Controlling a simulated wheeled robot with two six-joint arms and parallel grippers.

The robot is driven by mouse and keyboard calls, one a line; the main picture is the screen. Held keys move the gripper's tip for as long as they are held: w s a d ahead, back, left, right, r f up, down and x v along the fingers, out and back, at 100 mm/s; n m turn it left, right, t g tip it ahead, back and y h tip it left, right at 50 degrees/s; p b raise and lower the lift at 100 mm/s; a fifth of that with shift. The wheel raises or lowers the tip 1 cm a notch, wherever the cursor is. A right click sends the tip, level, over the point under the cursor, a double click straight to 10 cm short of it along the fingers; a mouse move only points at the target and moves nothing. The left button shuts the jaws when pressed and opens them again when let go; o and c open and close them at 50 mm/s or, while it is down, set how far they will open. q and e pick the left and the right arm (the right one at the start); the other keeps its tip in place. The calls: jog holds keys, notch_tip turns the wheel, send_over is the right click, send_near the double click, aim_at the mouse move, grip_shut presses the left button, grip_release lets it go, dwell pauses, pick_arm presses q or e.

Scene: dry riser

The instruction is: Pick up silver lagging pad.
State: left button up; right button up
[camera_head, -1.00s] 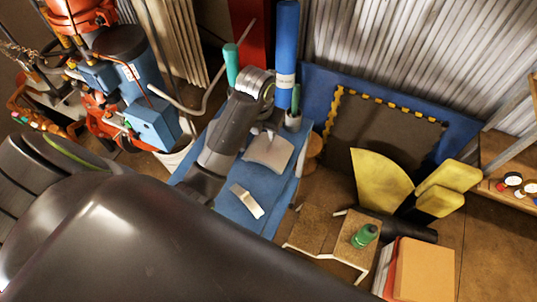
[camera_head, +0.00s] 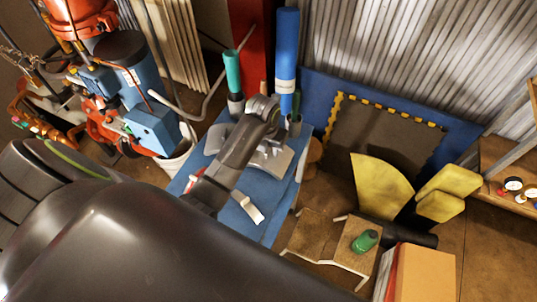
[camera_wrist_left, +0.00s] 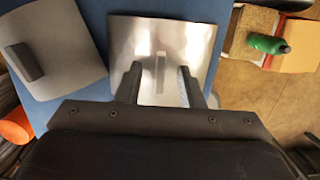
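The silver lagging pad (camera_head: 281,163) is a shiny, slightly curved sheet on a blue-topped table. In the left wrist view the silver lagging pad (camera_wrist_left: 188,38) lies ahead of my fingers, with a narrow upright strip at its middle. My left gripper (camera_head: 268,146) hangs over the pad in the head view. In the wrist view my left gripper (camera_wrist_left: 159,88) is open, its two fingers apart on either side of the strip, touching neither side of it. Whether the fingertips touch the sheet, I cannot tell. My right gripper is not in view.
A duller grey pad (camera_wrist_left: 70,50) with a dark handle lies beside the silver one. A pale strip-like piece (camera_head: 247,206) is on the blue table (camera_head: 268,224). Blue (camera_head: 287,45) and green (camera_head: 232,72) tubes stand behind. A green bottle (camera_head: 366,241) is on a wooden stand to the right.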

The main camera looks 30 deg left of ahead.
pick_arm(q)
grip_shut()
